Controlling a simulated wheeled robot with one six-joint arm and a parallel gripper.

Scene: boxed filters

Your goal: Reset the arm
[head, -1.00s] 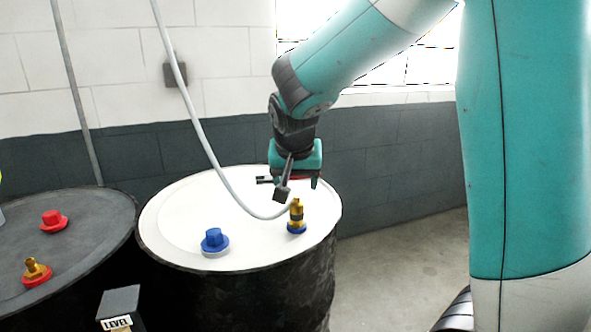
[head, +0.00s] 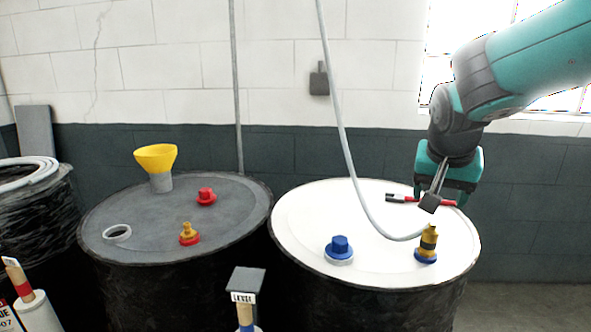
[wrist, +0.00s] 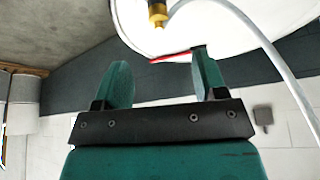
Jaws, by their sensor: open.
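My gripper (head: 447,192) is teal with dark joints and hangs over the back right of the white-topped drum (head: 310,212). In the wrist view its two teal fingers (wrist: 160,85) stand wide apart with nothing between them. A black and red marker-like item (head: 403,198) lies on the drum lid behind the gripper, partly hidden by it. A brass fitting with a blue base (head: 427,245) stands upright on the lid in front of the gripper, apart from it; it also shows in the wrist view (wrist: 157,12).
A blue cap (head: 340,247) sits on the white lid. The grey drum (head: 150,245) holds a yellow funnel (head: 156,158), a red cap (head: 206,196), a brass fitting (head: 189,234) and a white ring (head: 117,232).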

